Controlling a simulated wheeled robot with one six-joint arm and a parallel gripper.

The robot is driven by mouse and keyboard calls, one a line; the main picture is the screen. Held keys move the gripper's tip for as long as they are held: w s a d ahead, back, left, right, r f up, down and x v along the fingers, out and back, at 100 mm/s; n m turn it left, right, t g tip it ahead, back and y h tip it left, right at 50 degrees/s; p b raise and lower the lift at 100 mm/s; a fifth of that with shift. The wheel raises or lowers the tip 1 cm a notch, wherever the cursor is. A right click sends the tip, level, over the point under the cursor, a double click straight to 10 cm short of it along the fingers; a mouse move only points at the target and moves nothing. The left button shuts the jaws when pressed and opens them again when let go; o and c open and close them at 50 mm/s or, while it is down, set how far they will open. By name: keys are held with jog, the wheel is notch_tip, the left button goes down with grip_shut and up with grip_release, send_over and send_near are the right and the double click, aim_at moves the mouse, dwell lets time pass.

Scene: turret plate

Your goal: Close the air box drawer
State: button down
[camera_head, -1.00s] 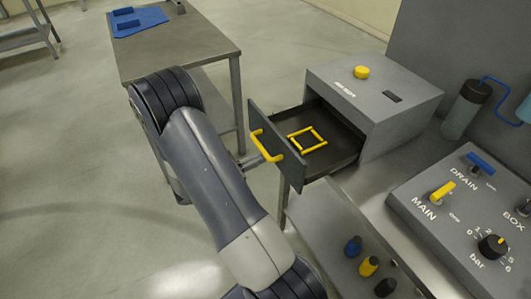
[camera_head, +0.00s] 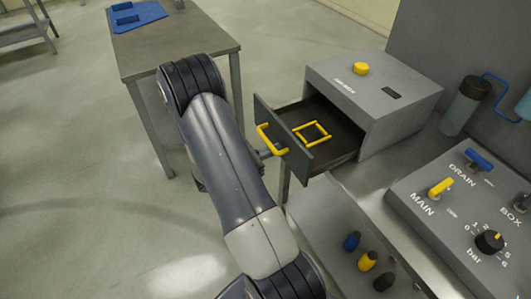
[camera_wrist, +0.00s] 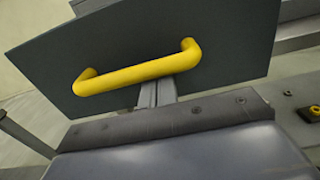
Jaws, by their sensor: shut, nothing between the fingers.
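The air box (camera_head: 385,85) is a grey cabinet with a yellow knob on top. Its drawer (camera_head: 297,158) stands partly open, with a dark front panel and a yellow bar handle (camera_head: 271,141). A yellow square frame (camera_head: 324,139) lies inside the drawer. My gripper (camera_head: 265,153) is at the outer face of the drawer front, mostly hidden behind my arm. In the wrist view, the shut fingertips (camera_wrist: 158,90) sit at the yellow handle (camera_wrist: 138,75), close against the drawer front (camera_wrist: 225,40); contact is hard to tell. The fingers hold nothing.
A control panel (camera_head: 418,207) with blue and yellow levers and a dial is at right. A metal table (camera_head: 180,50) with a blue mat is behind my arm. Open floor lies at left.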

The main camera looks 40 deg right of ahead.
aim_at(322, 137)
jog(key=b+x, duration=0.4)
jog(key=x, duration=1.4)
jog(key=shift+s+a+f, duration=0.1)
jog(key=shift+s+f, duration=0.05)
jog(key=shift+s+d+b, duration=0.1)
jog(key=shift+d+b, duration=0.25)
jog(key=shift+d, duration=0.2)
jog(key=shift+r, duration=0.2)
jog(key=shift+r, duration=0.1)
jog(key=shift+w+a, duration=0.25)
jog(key=shift+a, duration=0.1)
jog(key=b+v, duration=0.2)
jog(key=v, duration=1.1)
jog(key=shift+a+b, duration=0.25)
jog(key=shift+b, duration=0.05)
jog(key=p+x, duration=0.2)
jog(key=x, duration=1.2)
jog(key=shift+s+d+p, duration=0.1)
jog(key=shift+p, duration=0.2)
